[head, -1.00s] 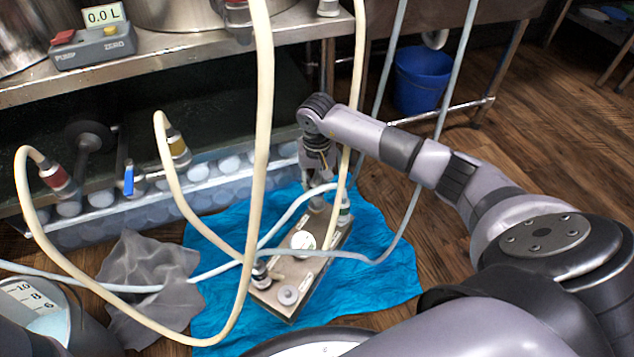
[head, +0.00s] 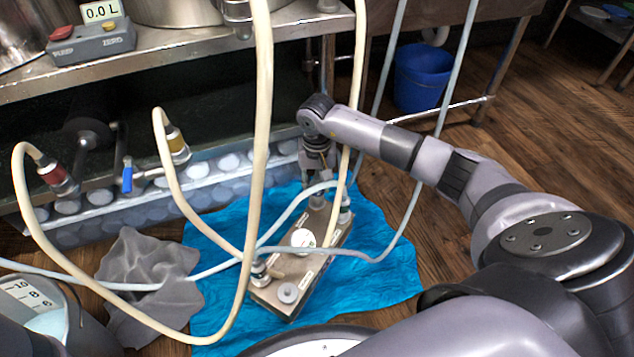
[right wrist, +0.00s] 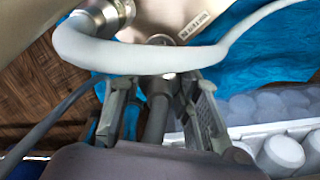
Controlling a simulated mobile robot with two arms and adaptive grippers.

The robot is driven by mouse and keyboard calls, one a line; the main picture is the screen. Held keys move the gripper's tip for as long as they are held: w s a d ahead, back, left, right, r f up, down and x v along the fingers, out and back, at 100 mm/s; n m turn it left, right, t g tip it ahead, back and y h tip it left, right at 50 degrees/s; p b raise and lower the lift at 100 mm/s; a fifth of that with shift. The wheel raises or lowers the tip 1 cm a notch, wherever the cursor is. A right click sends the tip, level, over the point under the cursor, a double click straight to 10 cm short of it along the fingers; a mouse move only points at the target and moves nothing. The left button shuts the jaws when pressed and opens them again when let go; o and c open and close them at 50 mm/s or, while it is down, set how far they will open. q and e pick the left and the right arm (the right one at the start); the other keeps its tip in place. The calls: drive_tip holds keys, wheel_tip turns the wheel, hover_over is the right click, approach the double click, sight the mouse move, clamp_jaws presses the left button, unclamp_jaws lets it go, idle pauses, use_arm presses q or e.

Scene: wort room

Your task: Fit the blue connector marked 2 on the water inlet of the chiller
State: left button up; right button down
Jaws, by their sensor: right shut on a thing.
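The chiller (head: 322,257), a flat metal block with several ports and small labels, lies on a blue cloth. My right gripper (head: 318,190) is over its far end, pointing down. In the right wrist view its fingers (right wrist: 160,112) are closed around a grey hose-like piece (right wrist: 155,118), in line with a round port (right wrist: 160,40). A pale hose (right wrist: 140,60) crosses in front, hiding where piece and port meet; I cannot tell whether they touch. No blue marking or number 2 is readable. My left gripper is not in view.
A fitting (head: 345,213) at the far right corner and one (head: 260,272) at the near left corner carry hoses. Cream hoses (head: 264,110) hang before the chiller. A grey cloth (head: 150,272) lies left; a blue bucket (head: 422,78) stands behind.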

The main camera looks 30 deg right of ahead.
drive_tip(key=shift+f+b, duration=0.5)
drive_tip(key=shift+f, duration=0.25)
drive_tip(key=c, duration=1.1)
unclamp_jaws()
